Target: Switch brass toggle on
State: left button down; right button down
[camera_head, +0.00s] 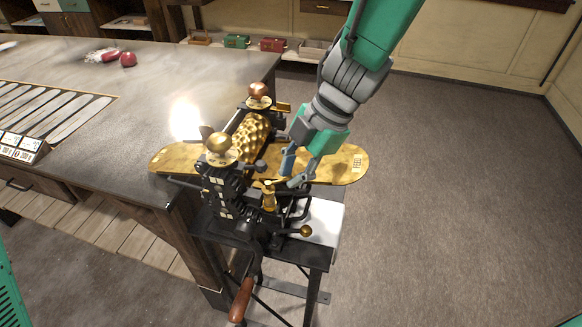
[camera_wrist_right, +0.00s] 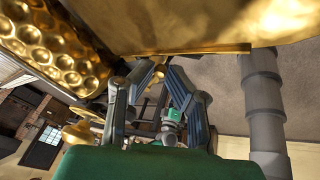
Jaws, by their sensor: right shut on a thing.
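The drop roller machine (camera_head: 222,182) is black with brass parts and a dimpled brass roller (camera_head: 252,138). A small upright brass toggle (camera_head: 269,197) stands on its front right side. My right gripper (camera_head: 280,184) comes down from the upper right, with its fingertips at the toggle's upper end. In the right wrist view my right gripper (camera_wrist_right: 150,72) has its two fingers drawn together, with a brass piece (camera_wrist_right: 158,75) between the tips. The tips hide part of the toggle, and its on or off position cannot be told. My left gripper is out of view.
A crank with a wooden handle (camera_head: 241,299) hangs at the front. A brass-knobbed lever (camera_head: 304,231) sticks out right. The workbench (camera_head: 140,95) is at left; open floor (camera_head: 450,200) lies right.

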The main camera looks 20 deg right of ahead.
jog(key=c, duration=1.6)
grip_release()
jog(key=shift+w, duration=0.15)
jog(key=shift+d, duration=0.1)
jog(key=v, duration=1.1)
jog(key=shift+d+r, duration=0.2)
jog(key=shift+r, duration=0.2)
